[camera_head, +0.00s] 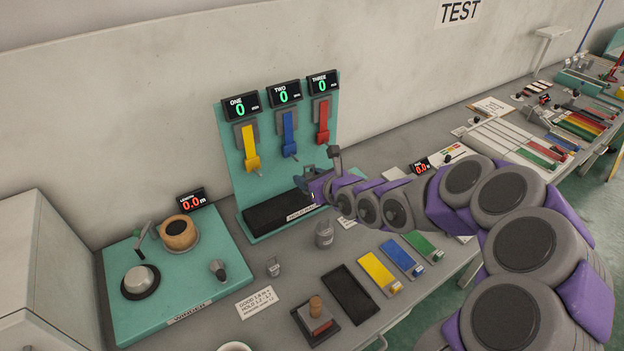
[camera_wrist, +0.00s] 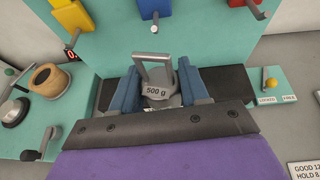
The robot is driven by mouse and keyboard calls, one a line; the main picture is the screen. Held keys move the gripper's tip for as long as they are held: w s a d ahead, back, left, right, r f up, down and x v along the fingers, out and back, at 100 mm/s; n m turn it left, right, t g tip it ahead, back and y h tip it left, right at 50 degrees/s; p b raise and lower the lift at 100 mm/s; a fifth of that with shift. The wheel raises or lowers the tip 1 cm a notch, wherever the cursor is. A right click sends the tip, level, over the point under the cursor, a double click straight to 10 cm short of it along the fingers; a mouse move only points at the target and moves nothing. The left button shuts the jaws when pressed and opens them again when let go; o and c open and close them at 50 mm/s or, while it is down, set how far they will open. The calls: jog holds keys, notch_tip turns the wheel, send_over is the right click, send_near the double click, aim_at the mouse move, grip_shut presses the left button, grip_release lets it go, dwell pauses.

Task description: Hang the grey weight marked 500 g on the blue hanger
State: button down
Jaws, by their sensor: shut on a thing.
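The grey weight marked 500 g (camera_wrist: 155,93) is between the two blue fingers of my gripper (camera_wrist: 160,70) in the wrist view. My gripper is shut on it, and its loop handle stands up beyond the fingers. The blue hanger (camera_head: 289,133) hangs under the display TWO on the teal stand. Its lower end and hook also show at the top of the wrist view (camera_wrist: 154,10), beyond the weight and apart from it. In the head view my gripper (camera_head: 308,181) is in front of the stand, below and right of the blue hanger; the held weight is not clear there.
A yellow hanger (camera_head: 250,148) and a red hanger (camera_head: 322,122) flank the blue one. A black tray (camera_head: 275,213) lies at the stand's foot. Smaller weights (camera_head: 324,235) (camera_head: 273,267) stand on the bench. A teal winder board (camera_head: 205,285) is at left.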

aim_at(288, 164)
jog(key=shift+w+a+f+p, duration=0.1)
jog(key=shift+w+a+p, duration=0.45)
jog(key=shift+w+a, duration=0.25)
jog(key=shift+w+a+f+p, duration=0.1)
jog(key=shift+w+a+p, duration=0.5)
jog(key=shift+w, duration=0.25)
jog(key=shift+w+a+p, duration=0.35)
jog(key=shift+w+p, duration=0.35)
jog(key=shift+w, duration=0.15)
jog(key=shift+w+a+f+p, duration=0.4)
jog(key=shift+w+f+p, duration=0.05)
jog(key=shift+w+f, duration=0.1)
